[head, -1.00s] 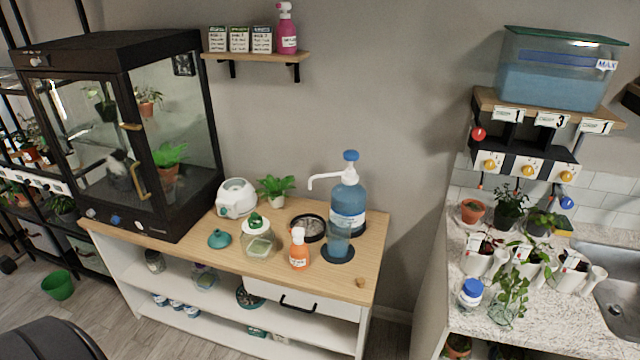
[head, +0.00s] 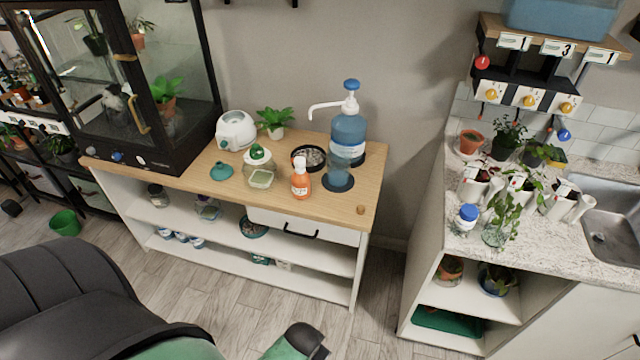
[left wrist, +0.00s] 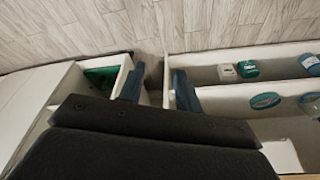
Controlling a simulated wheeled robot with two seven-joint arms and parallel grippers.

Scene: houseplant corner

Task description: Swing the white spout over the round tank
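The white spout (head: 327,105) sits on top of a blue pump bottle (head: 348,129) on the wooden cabinet top in the head view. It points left, its tip bent down. A white rounded appliance with an open top (head: 236,130) stands further left and may be the round tank; the spout tip is well to its right. My left gripper shows in the left wrist view (left wrist: 158,88), its two dark blue fingers apart, with nothing between them, above the floor and shelf fronts. In the head view only parts of my arm show at the bottom. My right gripper is out of view.
Near the bottle stand a round black dish (head: 308,157), an orange bottle (head: 301,179), a glass jar (head: 260,171), a teal lid (head: 221,171) and a potted plant (head: 275,121). A glass cabinet (head: 150,85) is at left. A stone counter (head: 600,240) is at right, with floor between.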

